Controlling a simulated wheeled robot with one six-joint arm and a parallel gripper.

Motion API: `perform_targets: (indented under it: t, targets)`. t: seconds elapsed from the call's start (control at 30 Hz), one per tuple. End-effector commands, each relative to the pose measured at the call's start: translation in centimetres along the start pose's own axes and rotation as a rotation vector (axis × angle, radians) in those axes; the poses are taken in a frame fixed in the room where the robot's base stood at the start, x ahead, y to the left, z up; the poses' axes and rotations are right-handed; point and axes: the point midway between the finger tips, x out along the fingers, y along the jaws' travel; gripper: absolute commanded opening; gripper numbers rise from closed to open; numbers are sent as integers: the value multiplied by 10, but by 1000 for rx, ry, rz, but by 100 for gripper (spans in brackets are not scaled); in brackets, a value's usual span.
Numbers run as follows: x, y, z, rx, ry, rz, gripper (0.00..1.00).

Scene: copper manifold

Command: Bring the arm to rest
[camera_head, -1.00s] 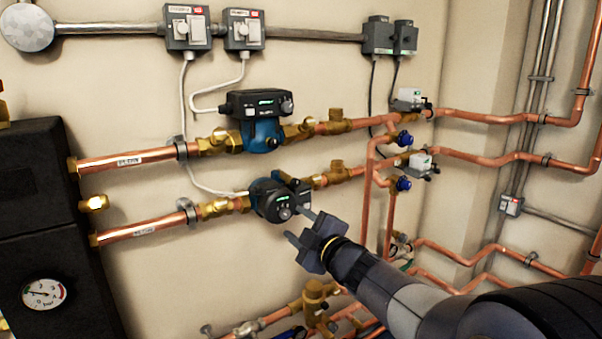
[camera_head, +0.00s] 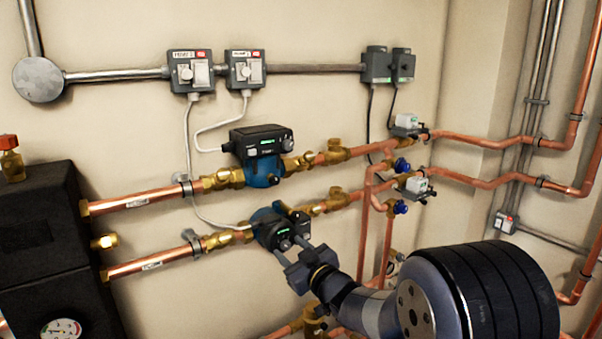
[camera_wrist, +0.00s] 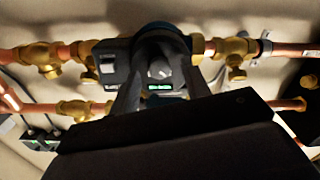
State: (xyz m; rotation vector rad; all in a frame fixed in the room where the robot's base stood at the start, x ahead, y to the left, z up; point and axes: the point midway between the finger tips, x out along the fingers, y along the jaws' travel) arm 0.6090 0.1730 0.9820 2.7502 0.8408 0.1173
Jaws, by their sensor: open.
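My gripper (camera_head: 289,252) is open, with its two fingers pointing at the lower pump (camera_head: 273,229), a dark blue body with a black front and a green display. In the wrist view the lower pump (camera_wrist: 160,70) lies straight ahead, between the two finger tips. The fingers look very close to its front; I cannot tell whether they touch it. My arm reaches in from the lower right in the head view, and a thick dark joint of it hides part of the copper pipes behind.
The upper pump (camera_head: 262,160) sits just above on a parallel copper pipe. Switch boxes (camera_head: 190,72) hang on the wall conduit above. A black casing (camera_head: 40,225) stands at the left. Valves with blue caps (camera_head: 401,207) and vertical copper pipes lie close to the right of my gripper.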

Motion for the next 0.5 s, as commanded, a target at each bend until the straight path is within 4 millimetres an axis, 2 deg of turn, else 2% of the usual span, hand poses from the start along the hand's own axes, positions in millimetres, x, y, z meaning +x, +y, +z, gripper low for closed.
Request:
perform_targets:
  t: [0.1, 0.5]
  targets:
    - [0, 1, -4, 86, -4, 0, 45]
    - [-83, 1, 0, 80, 0, 3, 45]
